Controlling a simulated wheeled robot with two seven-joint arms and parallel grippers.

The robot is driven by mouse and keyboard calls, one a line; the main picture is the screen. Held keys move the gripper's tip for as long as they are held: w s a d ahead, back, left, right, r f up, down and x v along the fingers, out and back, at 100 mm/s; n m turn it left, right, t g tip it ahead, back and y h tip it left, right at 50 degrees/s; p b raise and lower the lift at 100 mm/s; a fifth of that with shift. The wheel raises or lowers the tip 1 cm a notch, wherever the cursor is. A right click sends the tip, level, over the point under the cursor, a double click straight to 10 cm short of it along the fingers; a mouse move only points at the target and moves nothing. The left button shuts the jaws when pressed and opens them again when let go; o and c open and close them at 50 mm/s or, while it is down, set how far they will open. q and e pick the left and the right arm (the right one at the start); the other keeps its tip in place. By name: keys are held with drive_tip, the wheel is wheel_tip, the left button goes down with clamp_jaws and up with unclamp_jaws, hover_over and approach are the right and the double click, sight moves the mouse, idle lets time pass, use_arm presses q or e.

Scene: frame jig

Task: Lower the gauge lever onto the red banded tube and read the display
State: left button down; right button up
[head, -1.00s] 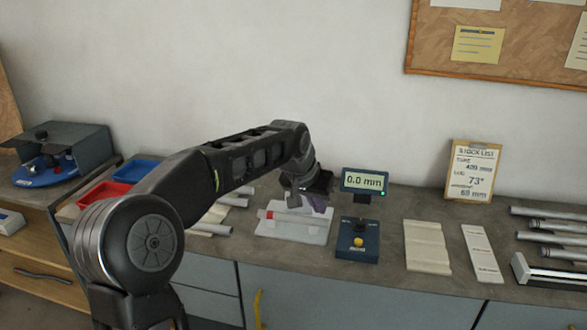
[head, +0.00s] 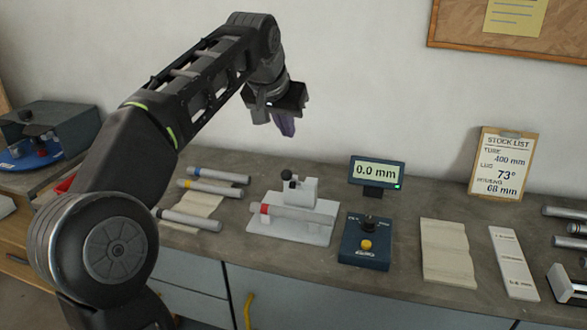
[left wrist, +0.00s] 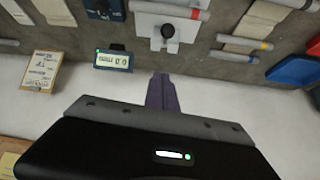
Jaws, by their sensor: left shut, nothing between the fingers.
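The red banded tube (head: 300,213) lies in a white jig (head: 318,234) on the bench, its red band at the left end. Behind it stands a white block with a black-knobbed gauge lever (head: 287,175); the knob is up above the tube, apart from it. The knob (left wrist: 168,31) also shows in the left wrist view. The display (head: 378,171) reads 0.0 mm. My left gripper (head: 285,128) is shut and empty, raised above and behind the jig. Its purple fingers (left wrist: 160,92) show in the left wrist view. My right gripper is not in view.
A blue box (head: 365,255) with a black knob and yellow button stands right of the jig. Several grey tubes (head: 190,220) lie to the left. A stock list clipboard (head: 500,165) leans on the wall. Pale pieces (head: 447,250) lie at right.

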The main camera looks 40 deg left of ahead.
use_arm(q)
drive_tip(key=x, duration=1)
drive_tip(key=shift+p, duration=0.4)
drive_tip(key=shift+s+f, duration=0.2)
drive_tip(key=shift+f, duration=0.1)
drive_tip(key=s, duration=0.3)
drive_tip(key=shift+d+f, duration=0.25)
drive_tip(key=shift+d, duration=0.1)
drive_tip(key=shift+f, duration=0.15)
drive_tip(key=shift+s, duration=0.1)
